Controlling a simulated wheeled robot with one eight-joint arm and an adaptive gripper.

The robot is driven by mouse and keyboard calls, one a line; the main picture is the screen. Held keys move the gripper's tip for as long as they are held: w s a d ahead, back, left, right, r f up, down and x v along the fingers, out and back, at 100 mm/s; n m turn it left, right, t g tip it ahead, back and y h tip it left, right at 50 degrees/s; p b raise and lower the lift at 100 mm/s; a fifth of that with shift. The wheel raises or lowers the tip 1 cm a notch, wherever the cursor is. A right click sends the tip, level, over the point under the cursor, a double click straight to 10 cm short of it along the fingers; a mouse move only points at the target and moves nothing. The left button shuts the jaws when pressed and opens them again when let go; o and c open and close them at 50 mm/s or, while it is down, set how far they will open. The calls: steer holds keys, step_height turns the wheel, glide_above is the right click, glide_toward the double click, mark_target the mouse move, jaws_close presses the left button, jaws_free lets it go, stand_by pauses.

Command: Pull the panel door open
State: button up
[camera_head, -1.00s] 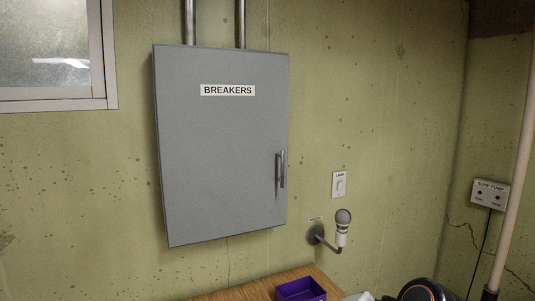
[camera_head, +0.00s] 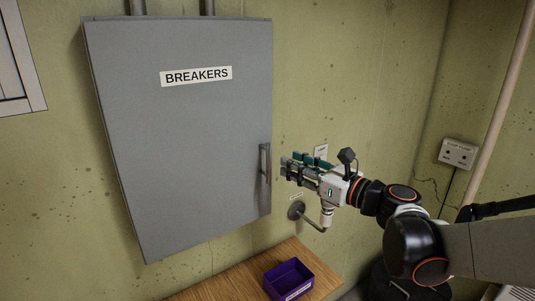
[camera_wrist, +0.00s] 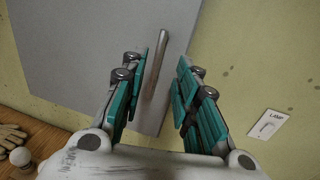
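The grey panel door (camera_head: 185,130), labelled BREAKERS, is on the wall and looks closed. Its vertical bar handle (camera_head: 265,163) is near the door's right edge. My gripper (camera_head: 283,168) is just right of the handle in the head view, its fingers pointing at it. In the wrist view my gripper (camera_wrist: 165,75) is open, with teal-padded fingers spread apart. The handle (camera_wrist: 155,62) shows between the fingers there, closer to the left finger. I cannot tell whether the fingertips reach around it or touch it.
A wooden table (camera_head: 225,278) with a purple bin (camera_head: 289,279) stands below the panel. A lamp switch (camera_wrist: 267,125) and a wall lamp (camera_head: 326,215) are right of the panel, close to my arm. A pump power box (camera_head: 458,153) and a slanted pipe (camera_head: 505,95) are further right.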

mark_target(268, 151)
steer(key=x, duration=0.9)
steer(key=shift+w+a+b, duration=0.2)
steer(key=shift+a+b, duration=0.1)
jaws_close()
